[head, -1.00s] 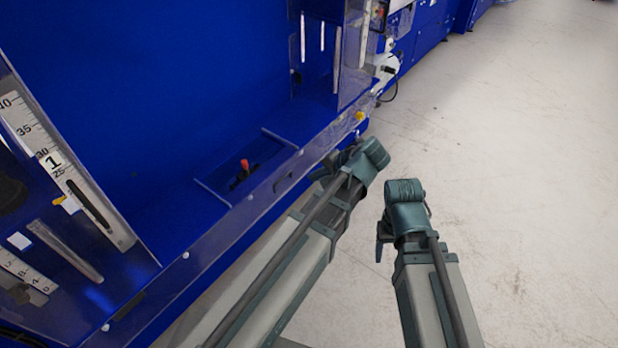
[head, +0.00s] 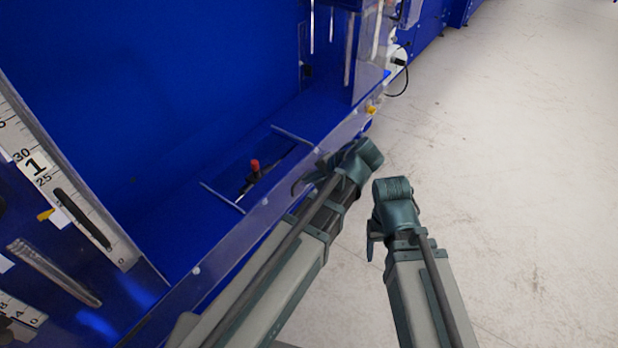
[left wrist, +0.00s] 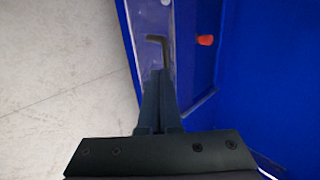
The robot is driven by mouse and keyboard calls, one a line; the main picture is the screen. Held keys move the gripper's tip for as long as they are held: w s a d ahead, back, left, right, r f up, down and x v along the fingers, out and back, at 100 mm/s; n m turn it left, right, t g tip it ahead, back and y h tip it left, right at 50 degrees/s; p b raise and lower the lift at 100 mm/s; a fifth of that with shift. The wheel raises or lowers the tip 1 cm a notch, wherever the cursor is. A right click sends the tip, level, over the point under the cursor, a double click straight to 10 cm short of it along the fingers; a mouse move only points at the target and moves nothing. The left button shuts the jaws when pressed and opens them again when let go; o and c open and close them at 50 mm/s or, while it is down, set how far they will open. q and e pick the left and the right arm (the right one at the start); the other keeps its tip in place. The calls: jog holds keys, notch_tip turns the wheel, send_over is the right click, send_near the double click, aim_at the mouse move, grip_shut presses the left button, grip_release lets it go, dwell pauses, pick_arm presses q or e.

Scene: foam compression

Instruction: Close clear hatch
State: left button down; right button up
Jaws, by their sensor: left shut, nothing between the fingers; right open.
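A clear panel (head: 235,252), which looks like the clear hatch, runs slantwise along the front edge of the blue machine. In the left wrist view it is a see-through strip (left wrist: 190,72) with a dark bent handle (left wrist: 158,42). My left gripper (head: 318,172) is at the panel's outer side; its shut, empty fingers (left wrist: 160,76) point at the handle's lower end. I cannot tell whether they touch it. My right gripper (head: 374,238) hangs open and empty, right of the left one, over the floor.
A red knob (head: 255,165) stands in a recess between two rails inside the blue machine; it also shows in the left wrist view (left wrist: 205,40). A white ruler (head: 70,205) is at left. A clear side panel (head: 371,60) is at upper right. The floor (head: 510,180) at right is clear.

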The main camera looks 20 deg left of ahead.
pick_arm(q)
send_over(273, 171)
jog(key=shift+d, duration=0.2)
jog(key=shift+a, duration=0.2)
jog(key=shift+r, duration=0.1)
dwell(0.3)
